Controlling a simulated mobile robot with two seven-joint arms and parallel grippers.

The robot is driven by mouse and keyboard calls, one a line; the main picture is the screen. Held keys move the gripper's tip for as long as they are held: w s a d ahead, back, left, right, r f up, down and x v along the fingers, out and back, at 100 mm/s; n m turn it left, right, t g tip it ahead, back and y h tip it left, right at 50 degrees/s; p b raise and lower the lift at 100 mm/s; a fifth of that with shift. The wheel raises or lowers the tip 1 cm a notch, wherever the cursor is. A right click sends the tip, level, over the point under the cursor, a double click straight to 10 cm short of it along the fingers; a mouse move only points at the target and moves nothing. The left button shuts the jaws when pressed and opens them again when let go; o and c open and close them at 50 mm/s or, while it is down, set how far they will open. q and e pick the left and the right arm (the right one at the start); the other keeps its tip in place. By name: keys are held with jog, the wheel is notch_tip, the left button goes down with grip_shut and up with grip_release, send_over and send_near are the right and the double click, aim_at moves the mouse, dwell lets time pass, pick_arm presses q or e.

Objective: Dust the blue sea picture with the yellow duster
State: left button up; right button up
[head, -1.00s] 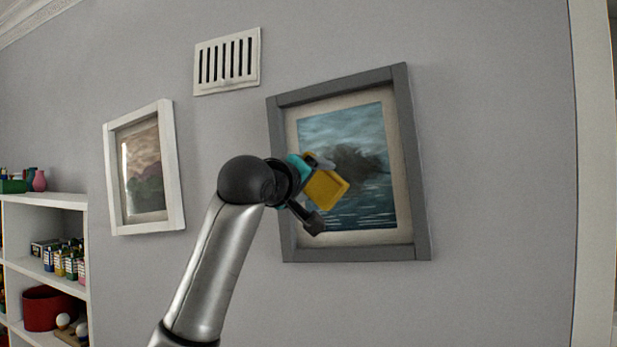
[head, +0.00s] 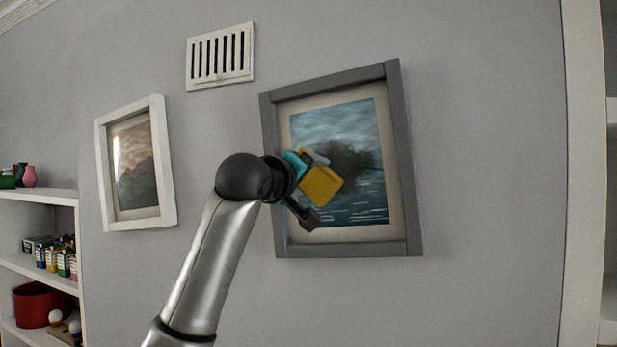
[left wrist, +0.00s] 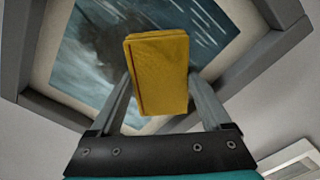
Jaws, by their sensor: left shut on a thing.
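The blue sea picture (head: 333,127) hangs on the wall in a grey frame with a pale mat. My left gripper (head: 315,190) is in front of its lower left part. It is shut on the yellow duster (head: 322,186), a small block. In the left wrist view the duster (left wrist: 158,72) sits between the two fingers, with the sea picture (left wrist: 90,60) and its frame behind it. I cannot tell whether the duster touches the picture. The arm and duster hide part of the picture's lower left. My right gripper is not in view.
A white-framed picture (head: 167,205) of pinkish hills hangs to the left. A slotted vent (head: 220,56) is above. A white shelf (head: 40,195) with vases, small boxes and a red pot stands at lower left. White shelving (head: 583,200) edges the right. The wall below the picture is bare.

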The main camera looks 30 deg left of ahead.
pick_arm(q)
jog(key=shift+w+p, duration=0.55)
jog(key=shift+w, duration=0.3)
